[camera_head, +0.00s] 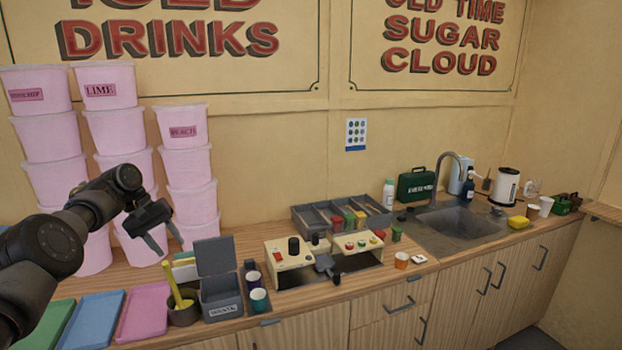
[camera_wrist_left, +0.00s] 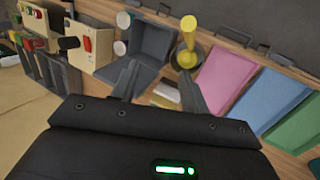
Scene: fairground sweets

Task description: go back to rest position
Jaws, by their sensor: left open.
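My left gripper (camera_head: 153,231) comes in from the left in the head view, raised in front of the stacked pink tubs (camera_head: 115,131) and above the back of the counter. Its two fingers are apart with nothing between them. In the left wrist view the fingers of my left gripper (camera_wrist_left: 158,85) point down toward the counter, with an open grey box (camera_wrist_left: 152,48) and a yellow utensil in a dark pot (camera_wrist_left: 187,57) beyond them. My right gripper is in neither view.
Blue (camera_head: 86,320) and pink (camera_head: 143,310) trays lie at the counter's front left. A grey lidded box (camera_head: 221,296), cups and two beige machines (camera_head: 291,262) stand mid-counter. A sink (camera_head: 462,222), kettle (camera_head: 506,188) and green case (camera_head: 416,184) are at the right.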

